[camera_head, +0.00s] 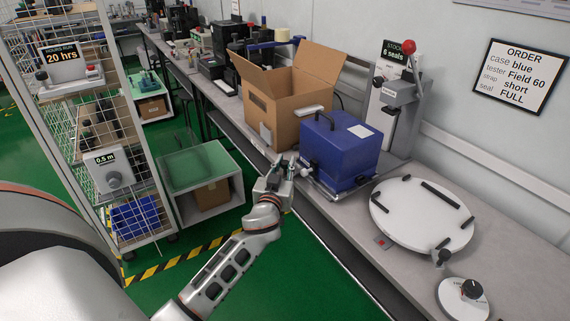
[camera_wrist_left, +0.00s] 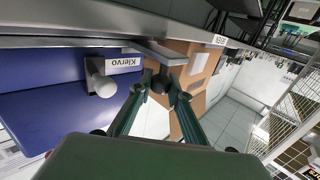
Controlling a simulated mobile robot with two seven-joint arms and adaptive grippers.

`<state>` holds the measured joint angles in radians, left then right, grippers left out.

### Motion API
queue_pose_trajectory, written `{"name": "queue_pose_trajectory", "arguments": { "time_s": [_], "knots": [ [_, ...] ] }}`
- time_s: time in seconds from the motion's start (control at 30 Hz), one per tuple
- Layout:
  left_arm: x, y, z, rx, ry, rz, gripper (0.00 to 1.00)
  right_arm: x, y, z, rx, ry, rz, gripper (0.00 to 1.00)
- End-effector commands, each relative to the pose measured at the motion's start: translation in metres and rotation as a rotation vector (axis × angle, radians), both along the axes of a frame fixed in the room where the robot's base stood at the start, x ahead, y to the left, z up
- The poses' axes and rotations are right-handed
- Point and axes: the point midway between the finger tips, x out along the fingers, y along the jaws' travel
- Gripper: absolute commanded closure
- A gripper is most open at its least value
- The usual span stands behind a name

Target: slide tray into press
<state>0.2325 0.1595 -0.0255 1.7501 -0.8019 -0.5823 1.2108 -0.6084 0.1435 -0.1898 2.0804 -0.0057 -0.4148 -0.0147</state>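A blue case (camera_head: 340,147) with a black handle and a white label sits on a thin metal tray (camera_head: 333,193) at the bench's front edge. The press (camera_head: 398,95), with a red-balled lever, stands just behind the case. My left gripper (camera_head: 284,167) is at the tray's left front corner, beside the case. In the left wrist view its fingers (camera_wrist_left: 164,84) come close together by a dark part and a grey bracket; I cannot tell if they grip it. The blue case also shows there (camera_wrist_left: 55,95), with a "Klervo" label. My right gripper is not in view.
An open cardboard box (camera_head: 285,105) stands on the bench left of the case. A round white turntable (camera_head: 422,213) with black bars and a white dial (camera_head: 463,298) lie to the right. A wire rack (camera_head: 105,130) and a green-topped cart (camera_head: 200,168) stand across the green floor.

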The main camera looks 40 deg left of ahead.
Motion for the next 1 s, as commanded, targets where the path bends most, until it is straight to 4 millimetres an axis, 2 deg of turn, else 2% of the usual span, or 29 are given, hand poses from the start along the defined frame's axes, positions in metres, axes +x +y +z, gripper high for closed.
{"name": "queue_pose_trajectory", "arguments": {
  "time_s": [0.13, 0.27, 0.4, 0.6, 0.97, 1.0],
  "knots": [
    [0.007, -0.003, -0.003, -0.003, 0.001, 0.001, 1.0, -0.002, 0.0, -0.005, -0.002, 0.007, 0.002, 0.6],
    [0.027, -0.011, -0.006, -0.006, 0.003, 0.003, 1.0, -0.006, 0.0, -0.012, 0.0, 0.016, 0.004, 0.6],
    [0.051, -0.021, -0.007, -0.004, 0.004, 0.002, 1.0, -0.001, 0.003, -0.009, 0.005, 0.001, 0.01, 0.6],
    [0.072, -0.029, -0.004, -0.001, 0.004, 0.002, 1.0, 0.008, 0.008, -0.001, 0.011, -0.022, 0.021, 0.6],
    [0.076, -0.031, -0.001, 0.001, 0.001, 0.001, 1.0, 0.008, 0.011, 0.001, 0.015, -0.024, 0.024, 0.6],
    [0.076, -0.031, -0.001, 0.001, 0.001, 0.001, 0.8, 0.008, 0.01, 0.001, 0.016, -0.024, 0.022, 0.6]
  ]
}}
